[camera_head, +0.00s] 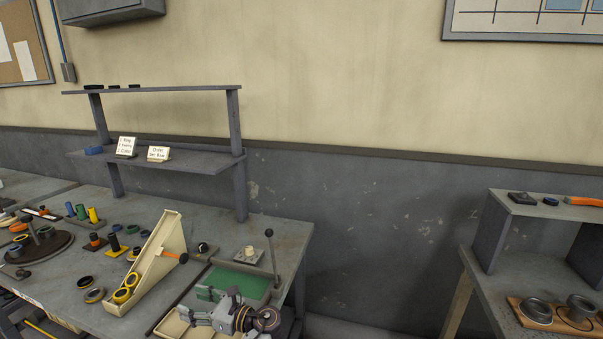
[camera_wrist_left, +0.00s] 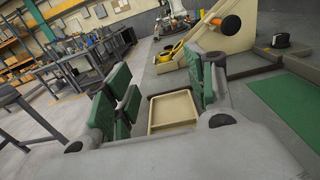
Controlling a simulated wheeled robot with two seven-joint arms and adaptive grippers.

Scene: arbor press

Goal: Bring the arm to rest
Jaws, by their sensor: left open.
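My left gripper (camera_head: 218,297) is at the bottom of the head view, over the front edge of the bench near the green mat (camera_head: 258,283). Its green-padded fingers stand apart with nothing between them. In the left wrist view the open fingers (camera_wrist_left: 158,95) show large, with a shallow beige tray (camera_wrist_left: 172,112) beyond and below them. A lever with a dark ball knob (camera_head: 269,233) stands behind the mat. My right gripper is not in view.
A beige sloped rack (camera_head: 160,250) with yellow rings (camera_head: 122,295) stands left of the gripper. Several coloured pegs and rings lie farther left. A grey shelf (camera_head: 200,160) rises at the back. A second bench (camera_head: 540,290) stands right, across a gap.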

